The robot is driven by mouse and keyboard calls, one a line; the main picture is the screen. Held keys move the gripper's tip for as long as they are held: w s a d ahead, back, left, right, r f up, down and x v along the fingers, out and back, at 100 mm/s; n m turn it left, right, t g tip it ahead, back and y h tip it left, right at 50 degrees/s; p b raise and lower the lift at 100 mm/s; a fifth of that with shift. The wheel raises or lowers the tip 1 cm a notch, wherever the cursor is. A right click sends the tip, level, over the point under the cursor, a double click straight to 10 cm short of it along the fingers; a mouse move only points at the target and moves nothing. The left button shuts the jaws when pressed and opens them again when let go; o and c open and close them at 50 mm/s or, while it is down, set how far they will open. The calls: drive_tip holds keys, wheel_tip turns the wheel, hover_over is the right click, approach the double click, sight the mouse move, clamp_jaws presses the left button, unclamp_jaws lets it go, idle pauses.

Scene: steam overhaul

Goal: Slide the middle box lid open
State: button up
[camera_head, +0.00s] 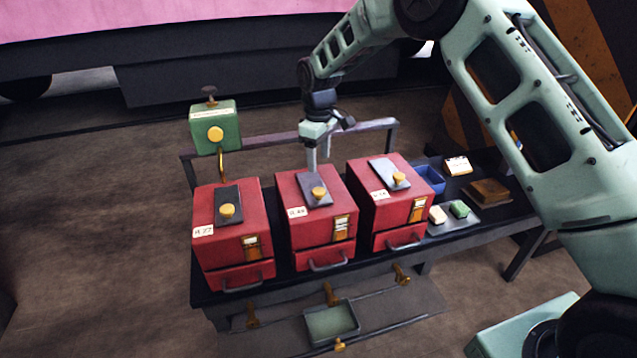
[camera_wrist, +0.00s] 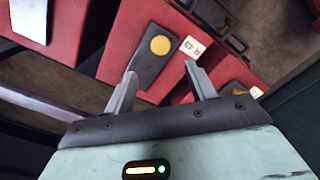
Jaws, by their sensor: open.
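The middle red box (camera_head: 318,230) stands on a dark bench between two similar boxes. Its lid (camera_head: 308,184) is a narrow grey plate on the box top with a round yellow knob (camera_head: 318,193) near its front end. No gap beside the plate is clear to see. In the wrist view the same lid (camera_wrist: 145,66) and knob (camera_wrist: 160,45) lie ahead of the fingers. My gripper (camera_head: 318,165) is open and empty, at the back end of the middle box, behind the knob. The fingers (camera_wrist: 162,72) point toward the lid and do not hold the knob.
The left red box (camera_head: 234,230) and right red box (camera_head: 390,210) stand close on either side. A rail (camera_head: 270,139) runs behind them, with a green box (camera_head: 215,127) on a post at left. A blue bin (camera_head: 430,180) and a tray with small blocks (camera_head: 475,222) sit at right.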

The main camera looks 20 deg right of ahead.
sight(319, 191)
wheel_tip(319, 191, down, 10)
drive_tip(key=shift+f+p, duration=0.15)
drive_tip(key=shift+p, duration=1)
